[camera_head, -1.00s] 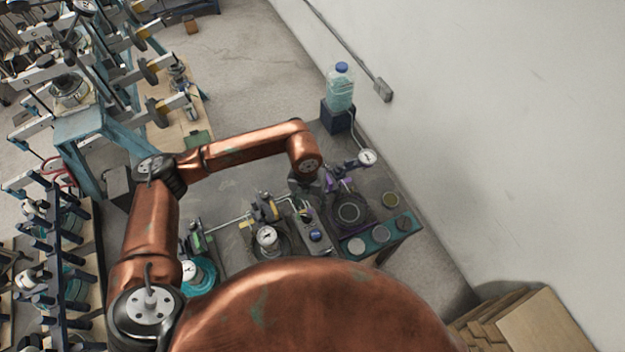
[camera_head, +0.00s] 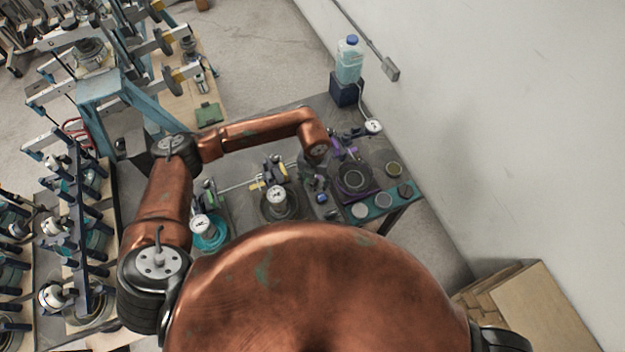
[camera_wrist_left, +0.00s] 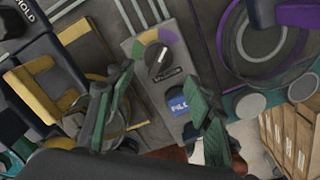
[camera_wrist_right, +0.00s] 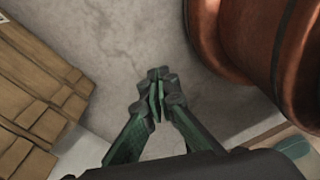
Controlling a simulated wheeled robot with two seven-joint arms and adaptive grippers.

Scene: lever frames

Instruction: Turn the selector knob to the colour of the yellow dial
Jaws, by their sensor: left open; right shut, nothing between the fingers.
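The selector knob (camera_wrist_left: 158,62) is dark and round with a white pointer line, on a grey panel (camera_wrist_left: 143,82). Above it is an arc of green, yellow and purple; the pointer leans up and right, toward the purple side. A blue button (camera_wrist_left: 179,103) sits below the knob. My left gripper (camera_wrist_left: 168,92) is open above the panel, its fingers on either side of knob and button, apparently not touching the knob. In the head view it (camera_head: 314,178) partly hides the panel. A white-faced dial (camera_head: 277,195) stands beside yellow parts. My right gripper (camera_wrist_right: 158,92) is shut and empty, away from the panel.
A purple-trimmed round unit (camera_head: 354,177) stands right of the panel, and a teal-based dial (camera_head: 203,228) to the left. A water bottle (camera_head: 349,60) is at the back. Cardboard boxes (camera_head: 530,310) are at lower right; racks (camera_head: 75,205) fill the left.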

